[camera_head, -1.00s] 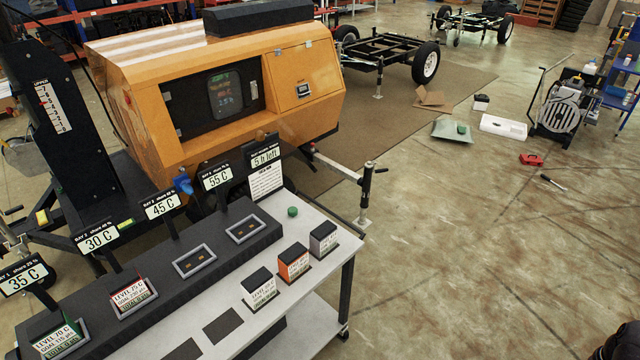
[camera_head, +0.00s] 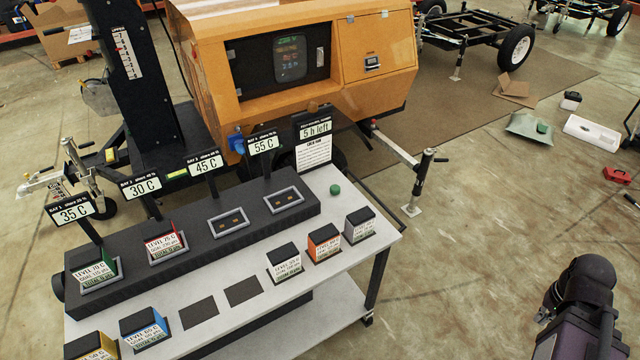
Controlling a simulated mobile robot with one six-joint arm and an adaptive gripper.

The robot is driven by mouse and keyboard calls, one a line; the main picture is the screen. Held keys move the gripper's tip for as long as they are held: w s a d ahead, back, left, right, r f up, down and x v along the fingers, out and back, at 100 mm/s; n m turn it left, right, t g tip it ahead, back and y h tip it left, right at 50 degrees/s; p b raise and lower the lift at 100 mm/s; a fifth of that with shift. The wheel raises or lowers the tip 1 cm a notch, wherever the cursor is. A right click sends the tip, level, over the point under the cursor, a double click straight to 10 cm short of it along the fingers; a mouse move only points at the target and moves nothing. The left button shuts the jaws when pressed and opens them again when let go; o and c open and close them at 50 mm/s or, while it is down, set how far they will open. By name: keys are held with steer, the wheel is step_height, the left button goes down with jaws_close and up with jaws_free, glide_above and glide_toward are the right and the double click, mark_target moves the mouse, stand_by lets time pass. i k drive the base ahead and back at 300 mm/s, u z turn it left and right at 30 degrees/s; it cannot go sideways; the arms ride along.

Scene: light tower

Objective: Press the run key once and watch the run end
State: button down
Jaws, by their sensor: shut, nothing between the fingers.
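A small green round button (camera_head: 335,190), likely the run key, sits on the bare right end of the white table top (camera_head: 330,206). A black dock (camera_head: 130,290) with bays runs along the back of the table. A green-labelled block (camera_head: 97,272) sits in bay 1 and a red-labelled block (camera_head: 166,244) in bay 2. Bay 3 (camera_head: 229,222) and bay 4 (camera_head: 284,200) are empty. Signs read 35 C (camera_head: 75,211), 30 C (camera_head: 142,186), 45 C (camera_head: 206,166) and 55 C (camera_head: 264,143). A display (camera_head: 315,129) reads 5 h left.
Yellow (camera_head: 92,346), blue (camera_head: 143,328), white (camera_head: 285,263), orange (camera_head: 323,242) and grey (camera_head: 359,225) labelled blocks stand along the table front. The orange machine (camera_head: 205,90) stands behind, with its jack stand (camera_head: 420,180) near the table.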

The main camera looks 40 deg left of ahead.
mark_target(335, 189)
steer(key=u, duration=0.65)
steer(key=i, duration=0.9)
steer(key=u, duration=0.5)
